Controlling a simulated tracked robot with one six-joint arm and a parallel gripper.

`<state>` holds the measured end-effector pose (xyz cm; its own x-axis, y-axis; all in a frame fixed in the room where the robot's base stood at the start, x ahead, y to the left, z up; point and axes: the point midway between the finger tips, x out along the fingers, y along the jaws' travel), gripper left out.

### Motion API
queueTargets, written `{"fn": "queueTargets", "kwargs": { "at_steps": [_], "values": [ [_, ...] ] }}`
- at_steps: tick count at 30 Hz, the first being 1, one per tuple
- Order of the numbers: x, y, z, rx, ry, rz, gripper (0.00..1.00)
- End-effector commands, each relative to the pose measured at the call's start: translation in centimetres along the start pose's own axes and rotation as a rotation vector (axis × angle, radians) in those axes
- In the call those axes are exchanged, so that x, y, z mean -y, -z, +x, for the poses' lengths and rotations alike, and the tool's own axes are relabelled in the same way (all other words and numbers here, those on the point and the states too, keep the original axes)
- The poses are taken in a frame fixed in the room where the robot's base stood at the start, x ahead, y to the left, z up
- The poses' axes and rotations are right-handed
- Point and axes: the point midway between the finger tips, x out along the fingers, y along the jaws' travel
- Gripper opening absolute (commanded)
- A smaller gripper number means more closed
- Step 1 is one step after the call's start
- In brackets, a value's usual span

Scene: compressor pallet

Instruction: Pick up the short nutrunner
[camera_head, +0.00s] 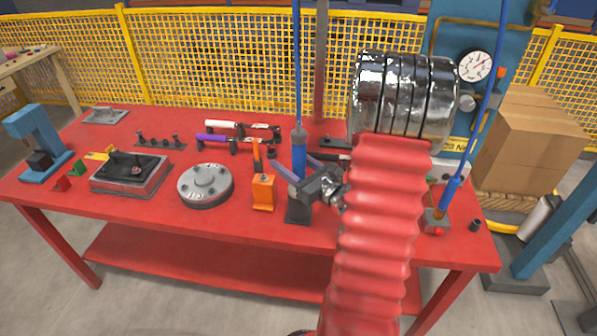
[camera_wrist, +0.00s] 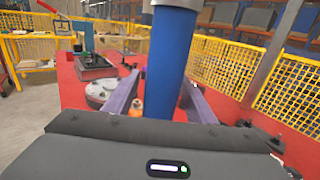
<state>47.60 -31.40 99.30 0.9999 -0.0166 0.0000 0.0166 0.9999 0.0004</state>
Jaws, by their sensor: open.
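A blue, upright cylindrical tool (camera_head: 299,150) hangs on a blue hose at the table's middle, with a dark block below it. I take it as the short nutrunner. It also shows in the wrist view (camera_wrist: 171,55), large and close in front of the palm. My gripper (camera_head: 301,168) is open, its two purple-grey fingers on either side of the tool. No grip is visible. The wrist view shows the fingers left and right of the blue body. The tool's lower end is partly hidden. A second blue tool (camera_head: 450,192) hangs at the right; its length is hard to compare.
An orange tool (camera_head: 263,192) stands just left of the gripper. A grey round flange (camera_head: 205,186) and a grey block (camera_head: 128,176) lie farther left on the red table (camera_head: 200,226). Purple- and white-handled wrenches lie behind. The front table strip is clear.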

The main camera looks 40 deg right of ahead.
Motion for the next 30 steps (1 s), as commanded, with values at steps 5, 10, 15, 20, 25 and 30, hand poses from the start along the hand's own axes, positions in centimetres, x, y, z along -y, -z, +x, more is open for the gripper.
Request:
{"fn": "queueTargets", "kwargs": {
  "at_steps": [5, 10, 15, 20, 25, 30],
  "values": [
    [0.02, 0.0, -0.03, 0.0, 0.0, 0.0, 0.51],
    [0.02, 0.0, -0.04, 0.0, 0.0, 0.0, 0.51],
    [0.03, -0.01, -0.05, 0.0, 0.0, 0.0, 0.47],
    [0.03, -0.01, -0.06, 0.0, 0.0, 0.0, 0.35],
    [0.04, -0.01, -0.06, 0.0, 0.0, 0.0, 0.23],
    [0.04, -0.01, -0.06, 0.0, 0.0, 0.0, 0.11]
  ]
}}
